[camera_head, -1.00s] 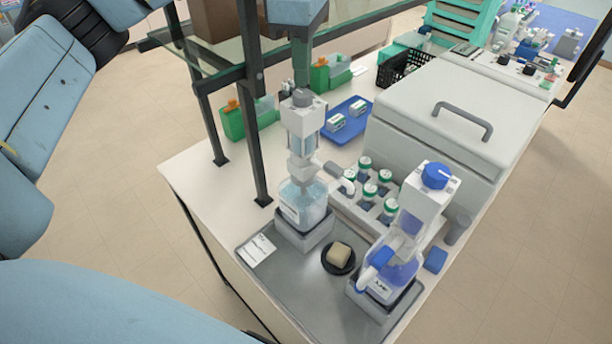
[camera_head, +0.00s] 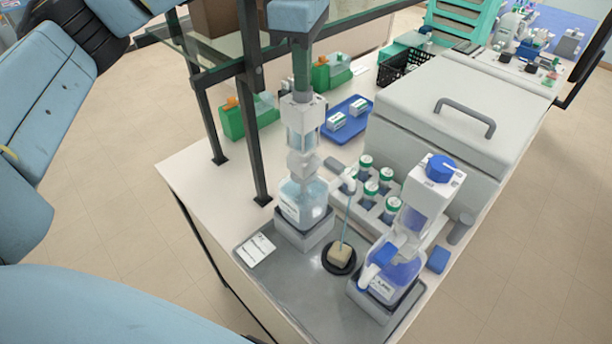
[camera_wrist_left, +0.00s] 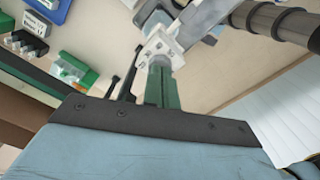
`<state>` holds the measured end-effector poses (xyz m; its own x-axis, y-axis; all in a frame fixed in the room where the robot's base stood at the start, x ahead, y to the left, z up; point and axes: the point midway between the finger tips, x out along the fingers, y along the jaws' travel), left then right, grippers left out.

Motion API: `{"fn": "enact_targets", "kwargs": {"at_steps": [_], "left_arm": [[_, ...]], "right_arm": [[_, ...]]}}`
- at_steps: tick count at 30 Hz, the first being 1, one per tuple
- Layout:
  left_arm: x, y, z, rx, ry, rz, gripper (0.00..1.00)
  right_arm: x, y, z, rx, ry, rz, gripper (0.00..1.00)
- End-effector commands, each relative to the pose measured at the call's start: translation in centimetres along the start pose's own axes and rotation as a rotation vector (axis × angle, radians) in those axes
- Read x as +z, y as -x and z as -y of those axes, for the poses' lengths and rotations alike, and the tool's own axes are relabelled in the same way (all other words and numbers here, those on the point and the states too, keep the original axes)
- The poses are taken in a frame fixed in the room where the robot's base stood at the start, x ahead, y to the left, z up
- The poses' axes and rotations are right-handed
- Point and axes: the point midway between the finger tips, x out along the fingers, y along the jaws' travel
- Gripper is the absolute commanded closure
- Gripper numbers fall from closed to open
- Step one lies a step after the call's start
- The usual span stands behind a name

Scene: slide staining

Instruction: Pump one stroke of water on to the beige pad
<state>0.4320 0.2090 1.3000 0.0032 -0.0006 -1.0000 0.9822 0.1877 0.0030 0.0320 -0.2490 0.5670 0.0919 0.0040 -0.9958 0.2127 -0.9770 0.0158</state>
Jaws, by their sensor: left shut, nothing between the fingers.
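The water dispenser (camera_head: 303,128) stands upright on a clear bottle (camera_head: 303,205) of pale liquid in a grey holder. My left gripper (camera_head: 301,90) is shut and empty, with its fingertips on top of the dispenser head. The wrist view shows the fingers (camera_wrist_left: 160,85) above the white dispenser head (camera_wrist_left: 160,45); the exact contact is hidden. A thin blue stream (camera_head: 346,218) runs from the nozzle (camera_head: 348,178) down to the beige pad (camera_head: 340,254). The pad lies on a round black dish (camera_head: 328,266). My right gripper is not in view.
A second dispenser with a blue knob (camera_head: 439,168) and a blue-purple bottle stands right of the pad. Several green-capped bottles (camera_head: 372,188) sit in a rack behind. A white card (camera_head: 256,250) lies on the grey tray (camera_head: 295,300). A dark shelf post (camera_head: 250,110) stands close left of my gripper.

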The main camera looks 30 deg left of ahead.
Motion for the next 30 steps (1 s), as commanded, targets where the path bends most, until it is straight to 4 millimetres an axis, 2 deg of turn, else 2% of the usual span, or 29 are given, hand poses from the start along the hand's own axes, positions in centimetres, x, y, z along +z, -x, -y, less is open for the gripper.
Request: {"fn": "enact_targets", "kwargs": {"at_steps": [4, 30], "left_arm": [[0.0, -0.85, 0.06, -0.004, -0.001, -0.002, 1.0], [0.01, -1.02, 0.1, -0.008, -0.002, -0.004, 1.0]], "right_arm": [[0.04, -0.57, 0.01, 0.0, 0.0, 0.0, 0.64], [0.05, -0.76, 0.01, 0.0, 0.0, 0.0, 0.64]]}}
